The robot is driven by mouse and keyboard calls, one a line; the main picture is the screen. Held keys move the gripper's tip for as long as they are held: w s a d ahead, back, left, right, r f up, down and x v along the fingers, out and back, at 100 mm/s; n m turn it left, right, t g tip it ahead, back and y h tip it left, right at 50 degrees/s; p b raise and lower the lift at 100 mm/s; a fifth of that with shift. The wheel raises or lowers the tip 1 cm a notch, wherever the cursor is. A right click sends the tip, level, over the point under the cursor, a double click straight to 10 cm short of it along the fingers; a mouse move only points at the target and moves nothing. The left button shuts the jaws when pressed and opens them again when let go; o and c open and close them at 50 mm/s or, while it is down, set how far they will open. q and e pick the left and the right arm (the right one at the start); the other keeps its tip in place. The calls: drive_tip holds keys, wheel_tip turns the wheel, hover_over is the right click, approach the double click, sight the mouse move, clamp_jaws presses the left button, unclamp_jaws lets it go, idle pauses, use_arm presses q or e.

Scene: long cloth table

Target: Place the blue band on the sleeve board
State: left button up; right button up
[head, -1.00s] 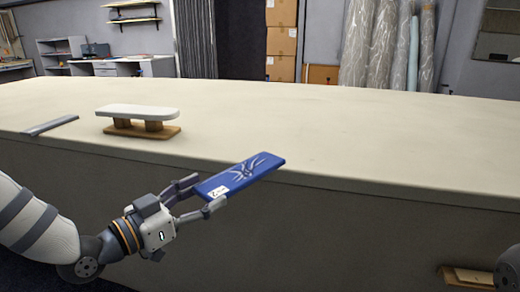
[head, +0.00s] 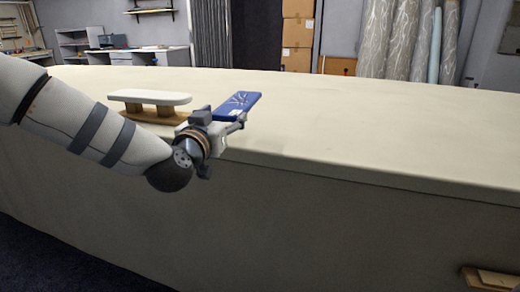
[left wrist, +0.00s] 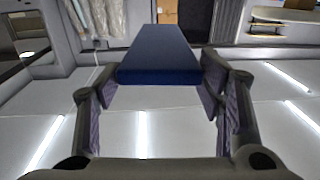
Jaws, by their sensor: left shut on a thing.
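The blue band (head: 238,102) is a flat, dark blue rectangle with a pale branching print. My left gripper (head: 226,118) is shut on its near end and holds it out over the table's front part, to the right of the sleeve board. In the left wrist view the band (left wrist: 160,54) extends away from between the two fingers (left wrist: 158,88). The sleeve board (head: 150,97) has a white rounded top on short wooden posts and a wooden base. My left arm and wrist hide part of the base. The band and the board look apart. My right gripper is not seen.
The long cloth-covered table (head: 360,135) is clear to the right of the band. Its front edge runs beneath my left forearm. A small wooden shelf with something pale on it (head: 490,278) shows low at the right. Cartons and fabric rolls stand behind the table.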

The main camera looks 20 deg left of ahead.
use_arm(q)
drive_tip(key=b, duration=0.2)
hover_over(256, 152)
drive_tip(key=s, duration=0.3)
wheel_tip(256, 152, down, 7)
drive_tip(key=shift+w+d+f, duration=0.1)
drive_tip(key=shift+d+f, duration=0.1)
drive_tip(key=shift+f, duration=0.4)
drive_tip(key=shift+w+d+f, duration=0.1)
drive_tip(key=shift+d+f, duration=0.1)
drive_tip(key=shift+f, duration=0.75)
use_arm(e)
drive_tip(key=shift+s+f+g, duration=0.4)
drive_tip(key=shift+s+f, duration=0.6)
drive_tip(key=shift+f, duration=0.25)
use_arm(q)
drive_tip(key=shift+f, duration=0.25)
drive_tip(key=o, duration=1.1)
